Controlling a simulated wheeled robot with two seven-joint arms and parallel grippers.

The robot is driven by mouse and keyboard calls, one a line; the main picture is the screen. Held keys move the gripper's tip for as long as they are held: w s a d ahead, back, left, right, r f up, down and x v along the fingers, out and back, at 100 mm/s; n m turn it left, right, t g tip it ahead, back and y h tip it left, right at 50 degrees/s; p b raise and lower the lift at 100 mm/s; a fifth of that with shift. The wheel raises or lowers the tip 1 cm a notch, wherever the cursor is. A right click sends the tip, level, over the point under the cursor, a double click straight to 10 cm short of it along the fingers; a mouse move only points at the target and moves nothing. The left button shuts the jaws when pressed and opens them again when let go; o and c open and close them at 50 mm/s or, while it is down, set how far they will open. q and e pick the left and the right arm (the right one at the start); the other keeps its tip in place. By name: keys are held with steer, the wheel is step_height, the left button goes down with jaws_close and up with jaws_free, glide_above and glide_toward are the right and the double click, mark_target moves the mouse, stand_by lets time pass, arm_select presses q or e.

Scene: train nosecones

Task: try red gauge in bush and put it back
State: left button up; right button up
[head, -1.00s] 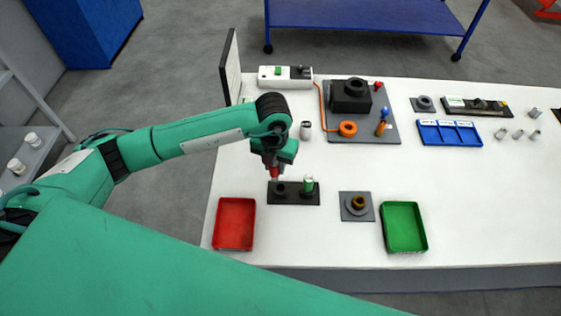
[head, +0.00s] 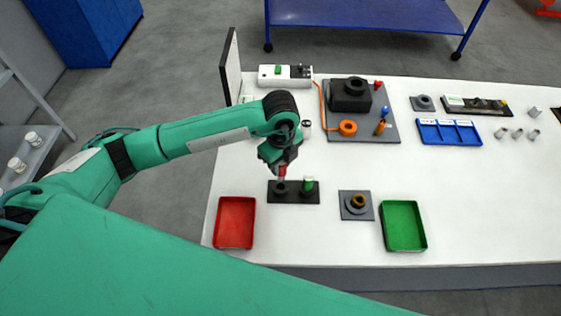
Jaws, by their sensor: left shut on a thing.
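My left gripper (head: 283,168) points down above the dark gauge stand (head: 297,197). It is shut on the red gauge (head: 282,173), of which a small red part shows below the fingers. The gauge is just above the left hole (head: 280,187) of the stand; I cannot tell whether its tip touches. The green gauge (head: 308,185) stands upright in the right side of the stand. My right gripper is not in view.
A red tray (head: 235,201) lies left of the stand and a green tray (head: 403,206) right of the bush plate. Behind are a grey board (head: 377,128) with a black block, a blue divided tray (head: 448,123) and several small metal parts. The table between is clear.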

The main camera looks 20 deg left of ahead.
mark_target(281, 178)
arm_select(q)
steer(key=shift+f+b, duration=1.3)
steer(key=shift+f, duration=0.95)
steer(key=shift+f+b, duration=1.1)
steer(key=shift+f, duration=0.3)
steer(key=o, duration=1.1)
step_height(281, 178, up, 14)
steer(key=b, duration=0.3)
steer(key=shift+f, duration=0.1)
steer(key=shift+s+f, duration=0.1)
